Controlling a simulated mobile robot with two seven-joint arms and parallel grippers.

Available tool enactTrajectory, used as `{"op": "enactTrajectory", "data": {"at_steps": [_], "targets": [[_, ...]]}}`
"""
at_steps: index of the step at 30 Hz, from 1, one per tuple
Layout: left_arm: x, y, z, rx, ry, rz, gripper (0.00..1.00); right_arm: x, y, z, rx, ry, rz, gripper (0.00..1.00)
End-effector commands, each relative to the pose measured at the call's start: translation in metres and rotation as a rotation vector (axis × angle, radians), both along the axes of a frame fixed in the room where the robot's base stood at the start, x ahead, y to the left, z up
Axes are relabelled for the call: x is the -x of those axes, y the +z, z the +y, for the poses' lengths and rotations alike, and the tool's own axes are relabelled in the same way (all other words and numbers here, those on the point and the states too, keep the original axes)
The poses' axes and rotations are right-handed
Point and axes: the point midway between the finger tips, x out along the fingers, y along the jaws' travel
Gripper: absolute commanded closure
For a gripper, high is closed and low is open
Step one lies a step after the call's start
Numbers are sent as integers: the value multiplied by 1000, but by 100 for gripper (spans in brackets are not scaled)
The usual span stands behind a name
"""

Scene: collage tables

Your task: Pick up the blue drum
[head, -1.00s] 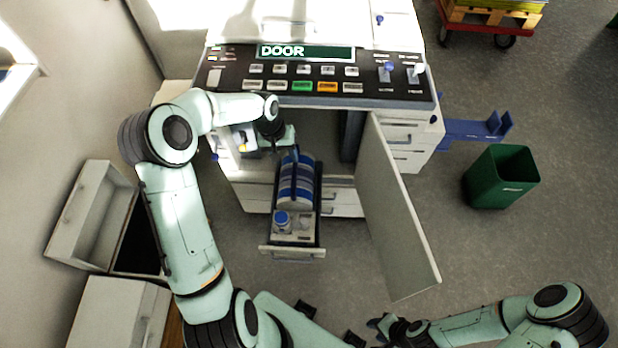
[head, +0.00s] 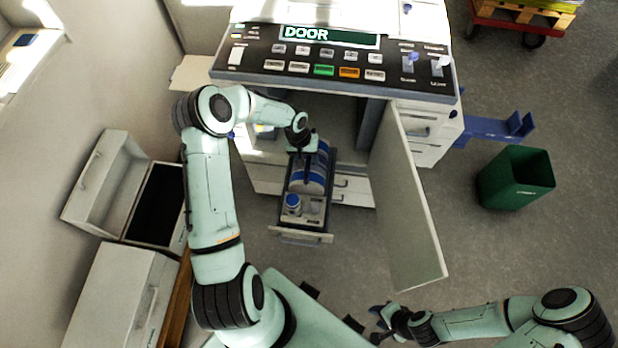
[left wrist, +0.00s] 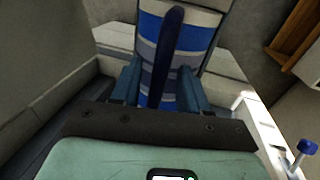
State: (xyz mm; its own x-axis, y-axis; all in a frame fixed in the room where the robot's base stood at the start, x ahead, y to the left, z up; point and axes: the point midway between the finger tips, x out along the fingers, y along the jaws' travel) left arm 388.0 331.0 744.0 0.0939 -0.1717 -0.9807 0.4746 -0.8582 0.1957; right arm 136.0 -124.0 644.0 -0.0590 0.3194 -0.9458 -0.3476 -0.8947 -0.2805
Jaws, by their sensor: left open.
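The blue drum (head: 316,176) is a cylinder with blue, white and grey bands, lying in a pulled-out drawer (head: 301,236) of the machine. My left gripper (head: 306,152) is over the drum's far end in the head view and hides part of it. In the left wrist view the drum (left wrist: 202,32) is straight ahead. A dark blue curved bar (left wrist: 168,55) stands in front of it, between the open fingers of my left gripper (left wrist: 160,88). I cannot tell whether the fingers touch anything. My right gripper (head: 379,324) is low in the head view, away from the drum, with its fingers apart.
A blue-capped bottle (head: 293,204) sits in the drawer's front part. The machine's open door (head: 412,205) stands right of the drawer. The control panel (head: 345,67) is above the opening. A green bin (head: 515,178) stands on the right. Open floor lies between door and bin.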

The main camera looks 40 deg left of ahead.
Motion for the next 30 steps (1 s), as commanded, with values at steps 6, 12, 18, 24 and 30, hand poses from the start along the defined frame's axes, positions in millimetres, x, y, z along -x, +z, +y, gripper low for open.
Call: {"op": "enactTrajectory", "data": {"at_steps": [6,12,18,24,30], "targets": [[-2,-14,-2,-2,-1,-1,55,-1,1,0,0,0,-1,62],[-2,-14,-2,-2,-1,-1,68,0,1,0,0,0,-1,62],[-2,-14,-3,-1,-1,-1,100,0,1,0,0,0,-1,62],[-2,-14,-3,-1,-1,-1,100,0,1,0,0,0,-1,62],[-2,-14,-3,0,0,-1,100,0,1,0,0,0,0,62]]}}
